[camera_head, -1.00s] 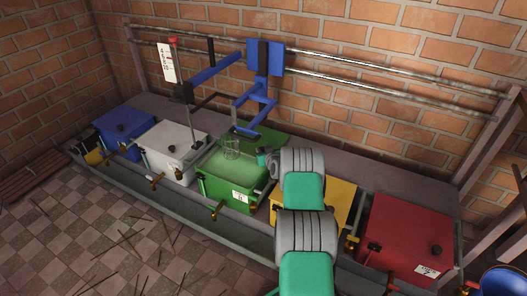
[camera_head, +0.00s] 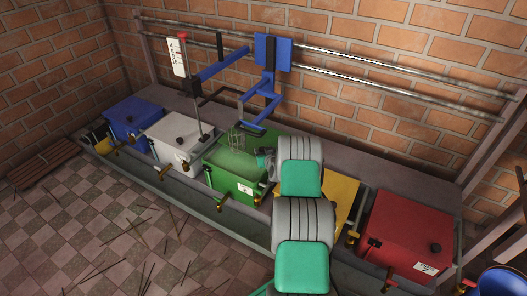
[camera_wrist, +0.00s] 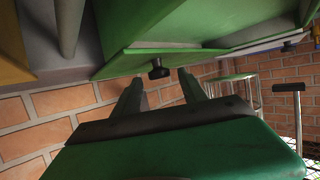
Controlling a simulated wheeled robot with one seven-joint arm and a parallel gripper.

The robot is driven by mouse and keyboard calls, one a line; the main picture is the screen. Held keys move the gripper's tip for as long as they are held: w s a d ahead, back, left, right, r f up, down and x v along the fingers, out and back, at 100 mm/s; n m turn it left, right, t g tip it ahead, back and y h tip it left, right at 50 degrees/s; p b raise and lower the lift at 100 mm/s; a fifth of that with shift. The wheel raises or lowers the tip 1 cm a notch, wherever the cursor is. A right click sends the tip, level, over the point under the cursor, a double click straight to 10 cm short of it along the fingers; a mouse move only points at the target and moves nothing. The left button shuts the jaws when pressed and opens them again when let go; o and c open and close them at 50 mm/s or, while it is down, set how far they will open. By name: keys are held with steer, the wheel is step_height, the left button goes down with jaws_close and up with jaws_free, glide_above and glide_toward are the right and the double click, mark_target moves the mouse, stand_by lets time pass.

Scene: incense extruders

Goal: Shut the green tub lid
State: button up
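The green tub (camera_head: 235,187) stands mid-row in the head view, with its top open. Its dark green lid (camera_head: 268,138) is raised at the back, partly hidden by my arm. In the wrist view a green panel, which looks like the lid (camera_wrist: 185,60), carries a black knob (camera_wrist: 159,70). My gripper (camera_wrist: 158,80) is open, its two fingers apart and pointing at the lid, with the knob between their tips in the picture. I cannot tell whether they touch it. In the head view my gripper (camera_head: 265,160) is at the tub's back right corner.
Blue (camera_head: 132,120) and white (camera_head: 178,140) tubs stand to the left, a yellow tub (camera_head: 343,197) and red tub (camera_head: 408,235) to the right. A blue frame (camera_head: 262,105) hangs above the green tub. A brick wall (camera_head: 400,55) with rails is behind.

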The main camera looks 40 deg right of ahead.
steer(key=p+v, duration=0.3)
steer(key=v, duration=0.4)
steer(key=shift+s+r, duration=0.15)
steer(key=shift+s, duration=0.2)
steer(key=shift+a, duration=0.1)
